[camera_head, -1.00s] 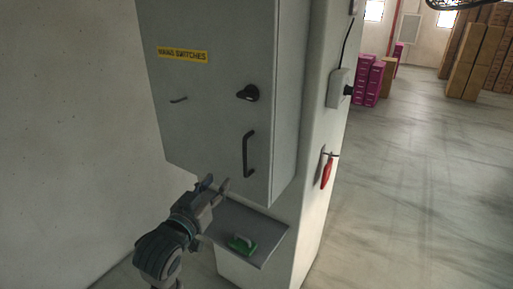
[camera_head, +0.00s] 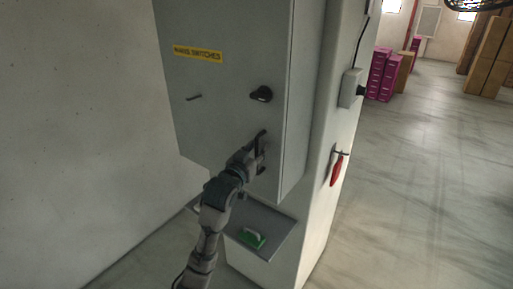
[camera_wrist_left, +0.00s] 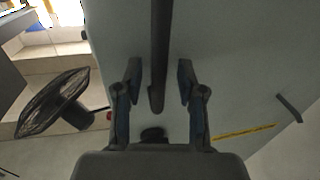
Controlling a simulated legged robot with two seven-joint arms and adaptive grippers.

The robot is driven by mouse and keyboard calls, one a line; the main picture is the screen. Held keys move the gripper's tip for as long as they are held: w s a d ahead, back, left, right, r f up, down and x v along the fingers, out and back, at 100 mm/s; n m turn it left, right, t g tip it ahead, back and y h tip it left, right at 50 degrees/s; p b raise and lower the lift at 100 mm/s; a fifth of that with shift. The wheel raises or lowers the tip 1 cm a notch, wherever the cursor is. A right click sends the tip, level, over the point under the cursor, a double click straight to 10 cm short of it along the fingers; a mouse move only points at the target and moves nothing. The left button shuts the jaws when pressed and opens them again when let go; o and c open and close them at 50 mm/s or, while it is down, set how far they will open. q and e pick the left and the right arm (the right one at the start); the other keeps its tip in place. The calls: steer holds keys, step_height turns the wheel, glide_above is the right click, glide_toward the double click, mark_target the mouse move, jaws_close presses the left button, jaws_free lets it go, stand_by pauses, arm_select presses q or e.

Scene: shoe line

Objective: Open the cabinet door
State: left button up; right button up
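The grey cabinet door (camera_head: 222,115) is shut, with a yellow "MAINS SWITCHES" label, a black knob (camera_head: 261,94) and a dark vertical handle (camera_head: 263,137). My left gripper (camera_head: 257,155) is at the handle and hides most of it in the head view. In the left wrist view the handle (camera_wrist_left: 161,50) runs between the two open fingers (camera_wrist_left: 159,98), with a gap on each side. The knob (camera_wrist_left: 153,133) shows just past the handle's end. My right gripper is not in view.
A small shelf (camera_head: 278,243) with a green-handled tool (camera_head: 252,239) sticks out below the cabinet. A red item (camera_head: 336,170) hangs on the side of the white pillar (camera_head: 322,195). A black fan (camera_wrist_left: 55,102) shows in the wrist view. Open floor lies right.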

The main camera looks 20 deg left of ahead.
arm_select(q)
steer(key=shift+d, duration=0.1)
jaws_close()
